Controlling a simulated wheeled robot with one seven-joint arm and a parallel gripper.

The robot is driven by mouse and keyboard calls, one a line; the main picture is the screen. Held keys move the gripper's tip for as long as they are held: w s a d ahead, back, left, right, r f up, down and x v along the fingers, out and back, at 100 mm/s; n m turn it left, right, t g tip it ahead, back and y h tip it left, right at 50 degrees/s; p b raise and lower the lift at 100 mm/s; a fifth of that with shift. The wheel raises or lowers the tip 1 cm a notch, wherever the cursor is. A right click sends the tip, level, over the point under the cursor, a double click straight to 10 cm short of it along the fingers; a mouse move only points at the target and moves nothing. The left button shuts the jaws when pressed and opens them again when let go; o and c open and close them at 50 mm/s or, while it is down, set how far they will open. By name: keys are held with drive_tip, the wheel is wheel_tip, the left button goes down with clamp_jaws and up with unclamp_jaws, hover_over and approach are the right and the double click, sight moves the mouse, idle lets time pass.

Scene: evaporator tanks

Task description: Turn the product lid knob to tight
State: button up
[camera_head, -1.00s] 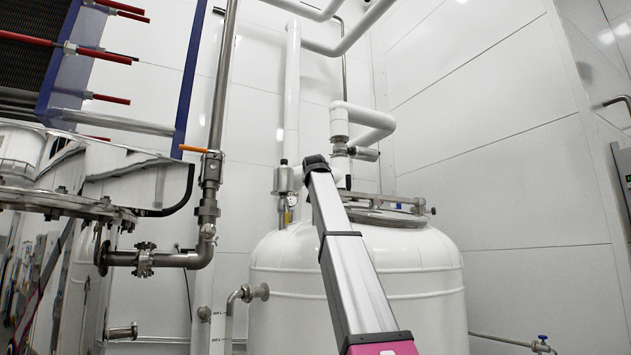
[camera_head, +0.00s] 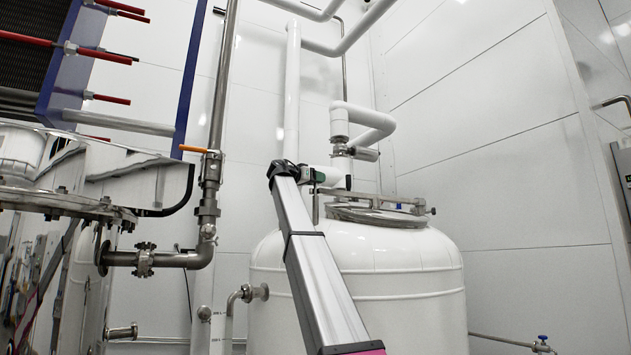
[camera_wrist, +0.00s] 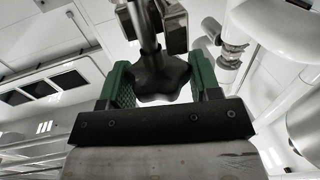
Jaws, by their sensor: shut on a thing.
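The product lid knob (camera_wrist: 160,78) is black and star-shaped, on a metal rod that runs into a steel clevis (camera_wrist: 165,18) in the wrist view. The green fingers of my gripper (camera_wrist: 162,66) stand on either side of the knob and are shut on it. In the head view my gripper (camera_head: 314,176) is at the left side of the tank top, just above a thin upright rod (camera_head: 316,207). The knob is hard to make out there. The steel lid (camera_head: 375,216) lies on top of the white tank (camera_head: 400,280) and looks closed.
A white pipe (camera_head: 370,122) with a steel fitting rises close behind my gripper. A steel crossbar (camera_head: 385,199) runs over the lid. Steel pipework (camera_head: 209,180) and a shiny vessel (camera_head: 110,180) stand at left. White wall panels are at right.

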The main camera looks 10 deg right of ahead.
drive_tip(key=m+g+h, duration=0.1)
drive_tip(key=m+g, duration=0.1)
drive_tip(key=g, duration=0.1)
drive_tip(key=m+g+h, duration=0.1)
drive_tip(key=m+g, duration=0.1)
drive_tip(key=g, duration=0.1)
drive_tip(key=shift+w+g, duration=0.15)
drive_tip(key=shift+g, duration=0.15)
drive_tip(key=shift+m+g, duration=1.8)
drive_tip(key=shift+g, duration=0.7)
drive_tip(key=shift+s+f+g, duration=0.15)
drive_tip(key=shift+s+g, duration=0.05)
drive_tip(key=shift+g, duration=0.1)
drive_tip(key=o, duration=0.9)
drive_tip(key=shift+w+a, duration=0.15)
drive_tip(key=shift+a, duration=0.3)
drive_tip(key=v, duration=0.9)
drive_tip(key=shift+a, duration=0.4)
